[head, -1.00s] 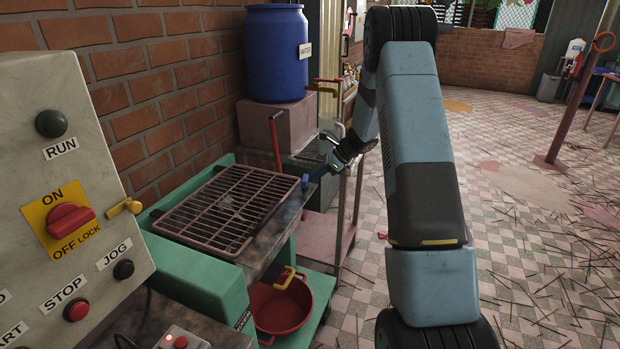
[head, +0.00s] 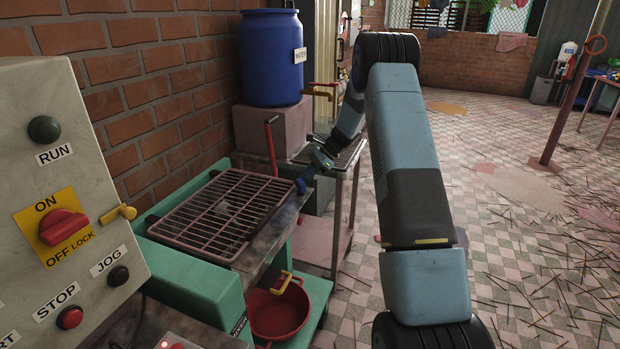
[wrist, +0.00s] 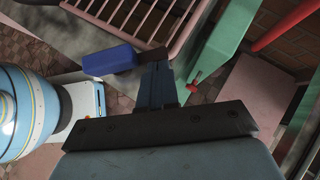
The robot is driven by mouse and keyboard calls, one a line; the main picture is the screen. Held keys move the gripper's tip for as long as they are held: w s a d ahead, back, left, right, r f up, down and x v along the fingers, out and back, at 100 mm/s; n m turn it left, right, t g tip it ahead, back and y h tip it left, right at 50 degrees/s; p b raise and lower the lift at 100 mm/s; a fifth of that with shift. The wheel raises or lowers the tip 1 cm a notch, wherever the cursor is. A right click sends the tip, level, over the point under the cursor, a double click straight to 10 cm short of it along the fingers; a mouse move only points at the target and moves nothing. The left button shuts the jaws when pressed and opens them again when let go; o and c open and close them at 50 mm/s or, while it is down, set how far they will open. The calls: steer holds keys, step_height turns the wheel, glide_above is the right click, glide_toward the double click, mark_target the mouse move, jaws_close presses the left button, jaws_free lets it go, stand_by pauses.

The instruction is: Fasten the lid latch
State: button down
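The lid is a reddish-brown barred grate (head: 225,212) lying flat and closed on the green-framed machine; it also shows at the top of the wrist view (wrist: 188,22). The latch has a blue grip (head: 304,180) at the grate's right edge. In the wrist view the blue grip (wrist: 112,59) sticks out leftward from a short dark metal arm (wrist: 154,56). My gripper (head: 314,165) is at the latch. In the wrist view its fingers (wrist: 157,72) are together, tips at the dark arm, beside the grip and not around it. Whether they touch is unclear.
A control panel (head: 75,150) stands at the left. A red upright lever (head: 271,145) rises behind the grate. A blue water barrel (head: 271,58) stands behind, and a metal-topped cart (head: 345,160) beside. A red basin (head: 280,312) sits below. Tiled floor at right has scattered sticks.

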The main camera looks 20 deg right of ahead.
stand_by(0.4)
steer(key=w+d+f+v, duration=0.1)
steer(key=d+f+v, duration=0.1)
steer(key=v, duration=1)
steer(key=shift+d+r, duration=0.25)
steer(key=shift+s+d+n+g, duration=0.1)
steer(key=shift+d+n+g, duration=0.05)
steer(key=shift+n+g, duration=0.3)
stand_by(0.4)
